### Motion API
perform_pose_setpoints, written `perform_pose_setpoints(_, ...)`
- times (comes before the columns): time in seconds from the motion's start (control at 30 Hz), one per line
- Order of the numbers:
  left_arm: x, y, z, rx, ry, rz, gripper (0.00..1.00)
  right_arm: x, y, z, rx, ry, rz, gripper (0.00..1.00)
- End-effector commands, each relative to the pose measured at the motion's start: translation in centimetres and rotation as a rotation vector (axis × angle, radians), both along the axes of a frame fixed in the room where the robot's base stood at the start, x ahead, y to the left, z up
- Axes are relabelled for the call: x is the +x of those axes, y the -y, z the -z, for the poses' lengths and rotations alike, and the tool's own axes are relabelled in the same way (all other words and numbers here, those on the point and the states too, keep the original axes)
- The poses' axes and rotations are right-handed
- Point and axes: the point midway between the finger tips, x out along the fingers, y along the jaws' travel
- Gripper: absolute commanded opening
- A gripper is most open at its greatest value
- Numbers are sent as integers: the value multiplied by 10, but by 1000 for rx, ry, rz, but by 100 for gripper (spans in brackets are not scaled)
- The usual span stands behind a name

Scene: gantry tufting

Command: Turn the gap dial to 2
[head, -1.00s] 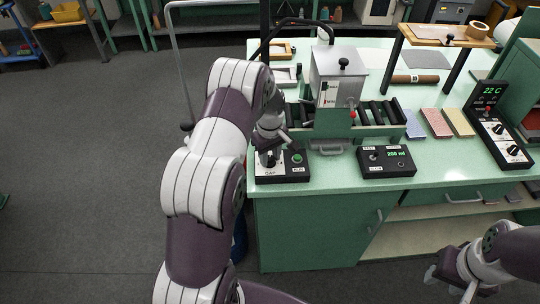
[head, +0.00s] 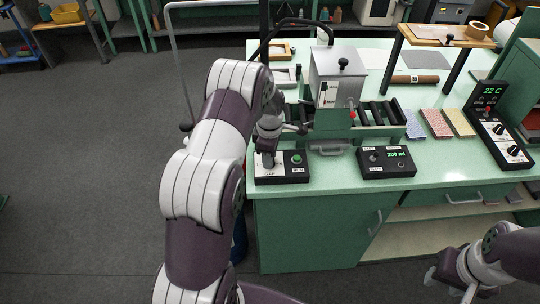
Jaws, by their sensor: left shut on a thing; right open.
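The gap dial sits on the left half of a small black control box (head: 282,179) at the front left of the green bench. The label GAP shows on the white plate (head: 270,174) under it. My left gripper (head: 267,158) comes down from above and is shut on the dial. The gripper hides most of the dial, so its pointer and numbers cannot be read. A green button (head: 297,159) is on the right of the same box. My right gripper (head: 447,285) is open and empty at the lower right, away from the bench top.
A grey machine with rollers (head: 337,78) stands behind the box. Colored pads (head: 436,123) and a 22 C panel (head: 491,122) are farther right. The bench front between the boxes is clear.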

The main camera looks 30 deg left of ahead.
Motion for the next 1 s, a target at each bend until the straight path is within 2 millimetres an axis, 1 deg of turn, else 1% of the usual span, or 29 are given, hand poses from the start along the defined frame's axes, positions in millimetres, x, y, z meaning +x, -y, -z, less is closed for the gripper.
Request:
perform_pose_setpoints(0.03, 5, -3, -6, 7, 18, -10, 6, 0, 0, -1, 0, 0, 0, 43)
perform_pose_setpoints(0.6, 5, -3, -6, 7, 18, -41, 6, 0, 0, -1, 0, 0, 0, 43)
perform_pose_setpoints(0.63, 5, -3, -6, 7, 18, -41, 40, 0, 0, -1, 0, 0, 0, 43)
perform_pose_setpoints(0.67, 5, -3, -6, 7, 18, -42, 49, 0, 0, -1, 0, 0, 0, 43)
perform_pose_setpoints(0.7, 5, -3, -6, 5, 17, -41, 61, 0, 0, -1, 0, 0, 0, 43)
perform_pose_setpoints(1.0, 2, -1, -3, 3, 7, -41, 61, 0, 0, 0, 0, 0, 0, 43)
